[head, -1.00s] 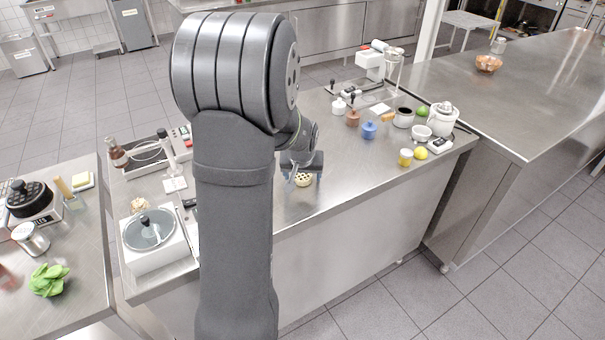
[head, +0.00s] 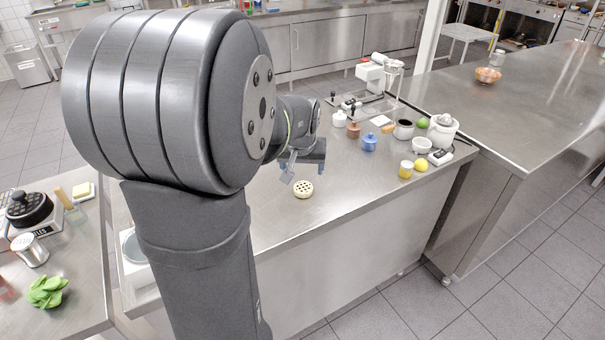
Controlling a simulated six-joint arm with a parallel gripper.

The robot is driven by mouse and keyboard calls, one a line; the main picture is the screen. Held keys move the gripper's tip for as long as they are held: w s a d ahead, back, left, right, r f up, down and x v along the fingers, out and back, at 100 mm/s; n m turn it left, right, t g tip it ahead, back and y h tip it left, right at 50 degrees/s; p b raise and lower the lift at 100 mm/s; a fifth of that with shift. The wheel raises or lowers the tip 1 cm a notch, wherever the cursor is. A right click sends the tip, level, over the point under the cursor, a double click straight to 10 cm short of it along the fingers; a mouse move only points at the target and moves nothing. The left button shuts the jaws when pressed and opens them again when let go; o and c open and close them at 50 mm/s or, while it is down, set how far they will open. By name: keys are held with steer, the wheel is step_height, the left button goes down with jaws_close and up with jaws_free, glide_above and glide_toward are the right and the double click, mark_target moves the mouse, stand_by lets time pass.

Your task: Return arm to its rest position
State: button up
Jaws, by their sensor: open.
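My gripper (head: 298,172) shows in the head view past the big grey links of my arm. It is open, with nothing seen between its fingers. It hangs above the steel counter (head: 340,207), up and slightly left of a round pale piece with dark holes (head: 303,189). The piece lies flat on the counter and looks apart from the gripper. My arm hides the left part of this counter.
On the counter's right stand a blue pot (head: 369,141), a brown pot (head: 353,131), a yellow cup (head: 406,169), a lemon (head: 421,165) and a white juicer (head: 442,130). A waffle iron (head: 28,208) and green leaves (head: 47,291) are on the left table. The counter's front middle is clear.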

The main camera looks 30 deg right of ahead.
mark_target(303, 187)
steer(key=shift+s+a+r, duration=0.1)
steer(key=shift+s+r, duration=0.05)
steer(key=shift+r, duration=0.2)
steer(key=x, duration=1.1)
steer(key=shift+f, duration=0.4)
steer(key=shift+w, duration=0.2)
steer(key=shift+r, duration=1.45)
